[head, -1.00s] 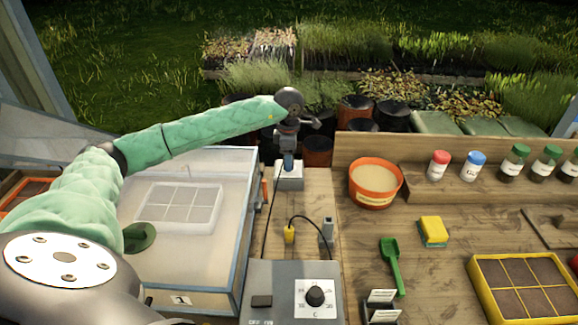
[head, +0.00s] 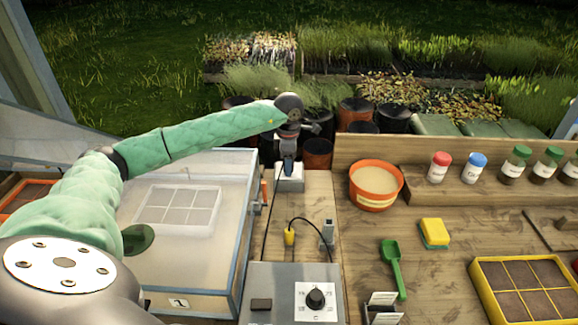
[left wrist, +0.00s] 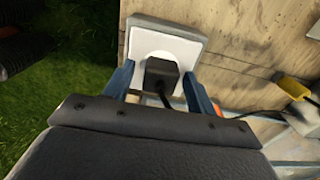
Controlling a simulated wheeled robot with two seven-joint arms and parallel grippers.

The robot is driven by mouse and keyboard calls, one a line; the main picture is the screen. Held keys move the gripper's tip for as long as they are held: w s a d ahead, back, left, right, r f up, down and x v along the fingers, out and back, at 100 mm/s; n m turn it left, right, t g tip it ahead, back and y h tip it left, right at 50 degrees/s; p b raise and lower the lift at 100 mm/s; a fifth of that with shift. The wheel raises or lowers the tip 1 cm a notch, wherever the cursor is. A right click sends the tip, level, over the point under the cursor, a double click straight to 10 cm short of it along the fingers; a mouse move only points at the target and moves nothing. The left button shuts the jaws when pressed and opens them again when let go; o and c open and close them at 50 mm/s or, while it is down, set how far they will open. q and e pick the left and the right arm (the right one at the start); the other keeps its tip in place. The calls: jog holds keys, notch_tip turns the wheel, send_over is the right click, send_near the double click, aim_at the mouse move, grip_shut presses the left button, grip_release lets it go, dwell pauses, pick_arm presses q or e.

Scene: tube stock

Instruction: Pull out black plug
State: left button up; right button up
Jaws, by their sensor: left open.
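The black plug (left wrist: 161,75) sits in the round socket of a white outlet box (left wrist: 196,46), with its cord hanging down from it, in the left wrist view. My left gripper (left wrist: 160,80) is open, with one blue finger on each side of the plug. I cannot tell whether the fingers touch it. In the head view my left gripper (head: 289,168) points down at the outlet box (head: 291,184) at the back of the bench, and the plug is hidden there. My right gripper is not in view.
A grey control box with a dial (head: 315,298) and a yellow connector (head: 289,237) stand in front of the outlet. A clear-lidded propagator (head: 190,245) is close on the left. An orange pot (head: 376,197) is to the right.

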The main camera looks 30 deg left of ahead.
pick_arm(q)
jog(key=shift+b, duration=0.65)
dwell(0.7)
grip_shut()
jog(key=shift+r, duration=0.25)
jog(key=shift+r+p, duration=0.95)
jog(key=shift+r, duration=1.8)
